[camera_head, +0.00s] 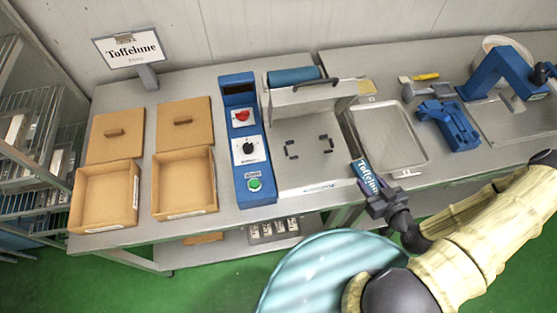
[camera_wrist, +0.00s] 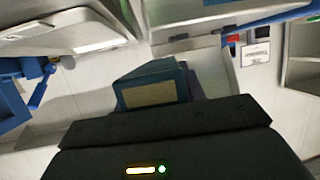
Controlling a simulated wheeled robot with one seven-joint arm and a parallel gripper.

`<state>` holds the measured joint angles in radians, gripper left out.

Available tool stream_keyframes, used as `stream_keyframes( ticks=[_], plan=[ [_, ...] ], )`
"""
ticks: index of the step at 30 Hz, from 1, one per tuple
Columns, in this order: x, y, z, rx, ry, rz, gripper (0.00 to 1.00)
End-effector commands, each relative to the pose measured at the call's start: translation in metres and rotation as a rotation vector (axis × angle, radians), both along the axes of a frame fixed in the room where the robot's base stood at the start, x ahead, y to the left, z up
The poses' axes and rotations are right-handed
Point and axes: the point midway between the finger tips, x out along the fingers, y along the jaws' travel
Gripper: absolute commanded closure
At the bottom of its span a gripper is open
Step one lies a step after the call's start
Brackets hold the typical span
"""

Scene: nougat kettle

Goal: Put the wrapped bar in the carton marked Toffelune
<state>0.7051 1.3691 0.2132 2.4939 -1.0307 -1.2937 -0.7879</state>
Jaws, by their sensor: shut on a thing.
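My gripper (camera_head: 384,203) is shut on the wrapped bar (camera_head: 367,178), a blue bar with white "Toffelune" lettering. It is in front of the metal tray, near the table's front edge. The bar's end (camera_wrist: 152,92) also shows in the wrist view, above the dark gripper body. Two open brown cartons stand at the left of the table: a left carton (camera_head: 76,199) and a right carton (camera_head: 157,186). Both look empty. A sign (camera_head: 129,49) reading "Toffelune" stands behind the left carton's column. The small labels on the cartons are too small to read.
Two brown lids, a left one (camera_head: 116,146) and a right one (camera_head: 184,139), lie behind the cartons. A blue control panel (camera_head: 253,160) and a sealing machine (camera_head: 305,172) stand between the cartons and my gripper. A metal tray (camera_head: 413,163) and blue tools are to the right.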

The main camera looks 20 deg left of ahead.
Motion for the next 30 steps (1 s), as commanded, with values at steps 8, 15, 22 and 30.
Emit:
stream_keyframes(
  ticks=[8, 15, 22, 30],
  plan=[
    [0.073, -0.019, 0.008, 0.001, -0.001, -0.338, 0.91],
    [0.119, -0.027, -0.003, 0.005, 0.0, -0.599, 0.91],
    [0.134, -0.03, -0.028, 0.011, -0.005, -0.7, 0.91],
    [0.135, -0.031, -0.027, 0.012, -0.005, -0.706, 0.91]
  ],
)
